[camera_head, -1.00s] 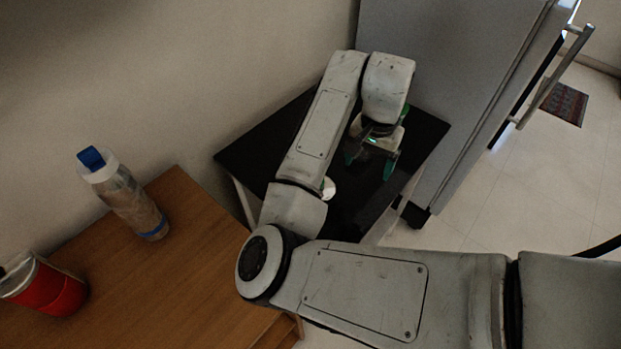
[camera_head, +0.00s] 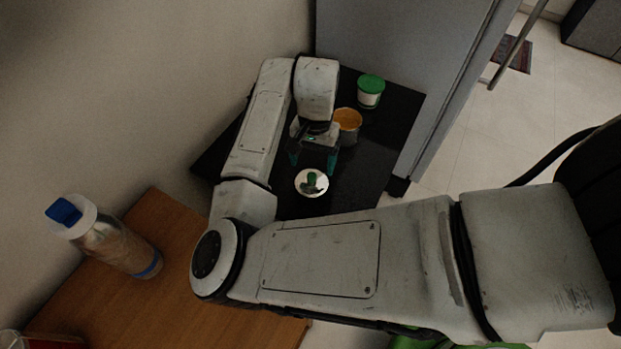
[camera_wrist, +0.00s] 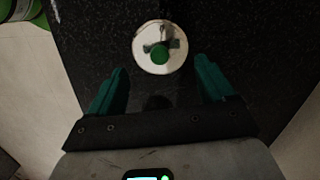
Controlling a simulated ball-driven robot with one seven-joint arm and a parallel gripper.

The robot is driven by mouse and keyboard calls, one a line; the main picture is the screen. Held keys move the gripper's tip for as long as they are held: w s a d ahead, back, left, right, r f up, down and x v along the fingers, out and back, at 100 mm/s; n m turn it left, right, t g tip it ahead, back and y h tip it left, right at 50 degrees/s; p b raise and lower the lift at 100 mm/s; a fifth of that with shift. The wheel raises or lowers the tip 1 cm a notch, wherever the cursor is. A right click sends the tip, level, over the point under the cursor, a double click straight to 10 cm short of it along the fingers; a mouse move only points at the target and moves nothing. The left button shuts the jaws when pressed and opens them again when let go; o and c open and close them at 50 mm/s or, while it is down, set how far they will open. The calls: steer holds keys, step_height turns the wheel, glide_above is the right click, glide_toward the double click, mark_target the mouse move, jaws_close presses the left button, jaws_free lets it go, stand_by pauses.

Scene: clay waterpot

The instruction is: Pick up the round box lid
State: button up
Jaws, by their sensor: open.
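The round box lid (camera_head: 305,186) is a pale disc with a small green knob in its middle. It lies on the black table top (camera_head: 352,186). In the wrist view the lid (camera_wrist: 146,60) is at upper centre, just beyond the fingertips. My gripper (camera_head: 313,162) is open and empty, with green fingers apart, beside the lid on its far side in the head view. In the wrist view my gripper (camera_wrist: 160,78) points toward the lid, and the lid is not between the fingers. The height gap is hard to tell.
An orange-topped round container (camera_head: 347,121) stands close to my gripper. A green-lidded tub (camera_head: 370,91) is farther back. A grey cabinet (camera_head: 400,50) borders the table. A bottle with a blue cap (camera_head: 118,245) stands on the wooden table (camera_head: 180,310).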

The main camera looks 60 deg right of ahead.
mark_target(312, 176)
steer(key=shift+s+a+f+p, duration=0.1)
steer(key=shift+a+f+p, duration=0.1)
steer(key=shift+f, duration=1.15)
steer(key=shift+a+f+p, duration=0.15)
steer(key=shift+f+p, duration=0.05)
steer(key=shift+f, duration=1.1)
steer(key=shift+c, duration=0.4)
steer(key=shift+s+f, duration=0.1)
jaws_close()
